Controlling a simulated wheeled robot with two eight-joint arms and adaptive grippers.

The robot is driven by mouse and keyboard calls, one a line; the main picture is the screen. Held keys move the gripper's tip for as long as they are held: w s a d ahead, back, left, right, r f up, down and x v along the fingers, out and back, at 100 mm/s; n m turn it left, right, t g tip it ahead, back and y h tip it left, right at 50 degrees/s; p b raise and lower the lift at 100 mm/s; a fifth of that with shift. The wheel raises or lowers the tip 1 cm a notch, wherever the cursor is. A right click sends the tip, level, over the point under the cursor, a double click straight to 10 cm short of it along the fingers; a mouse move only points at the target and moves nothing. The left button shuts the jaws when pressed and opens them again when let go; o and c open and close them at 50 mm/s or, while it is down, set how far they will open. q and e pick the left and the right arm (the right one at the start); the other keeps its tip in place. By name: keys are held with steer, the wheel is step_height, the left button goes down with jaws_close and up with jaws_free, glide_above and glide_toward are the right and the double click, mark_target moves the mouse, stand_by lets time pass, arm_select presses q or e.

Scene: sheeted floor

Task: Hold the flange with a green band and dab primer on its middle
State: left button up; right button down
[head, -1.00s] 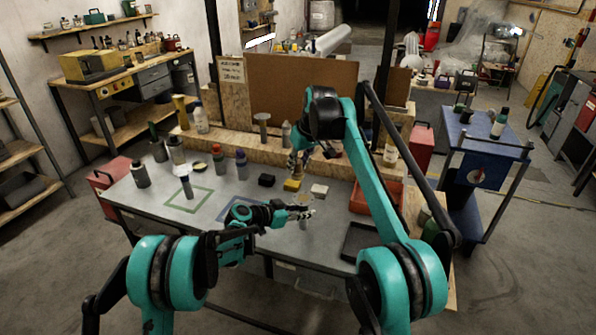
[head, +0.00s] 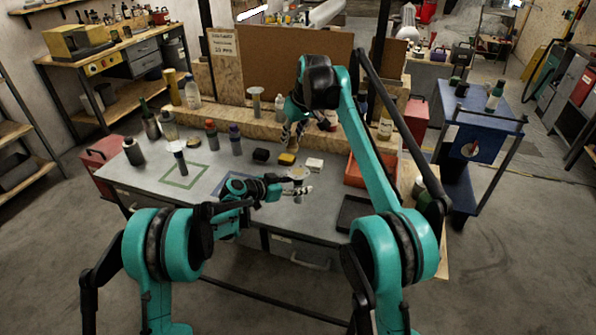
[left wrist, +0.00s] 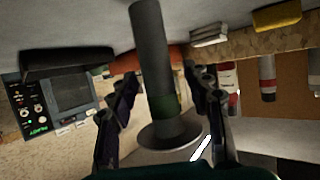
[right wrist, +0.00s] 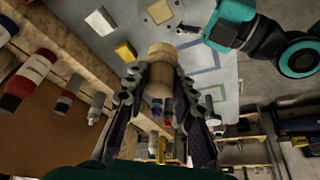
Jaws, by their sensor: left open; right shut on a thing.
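The flange with a green band (left wrist: 165,103) is dark grey, with a long stem and a round disc. In the left wrist view it stands between the two fingers of my left gripper (left wrist: 165,95). These are open, with gaps visible beside the stem. In the head view the flange's pale disc (head: 298,173) shows above my left gripper (head: 297,190), over the table's front part. My right gripper (head: 290,130) is shut on a tan, round-ended tool (right wrist: 160,55), likely the primer dauber, behind and above the flange.
The grey table (head: 140,178) carries a yellow sponge-like block (head: 287,159), a white block (head: 315,165), a black block (head: 261,155) and several bottles at left. An orange tray (head: 355,175) and a black tray (head: 352,215) lie at right. A wooden ledge runs behind.

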arm_select(q)
steer(key=v, duration=1.2)
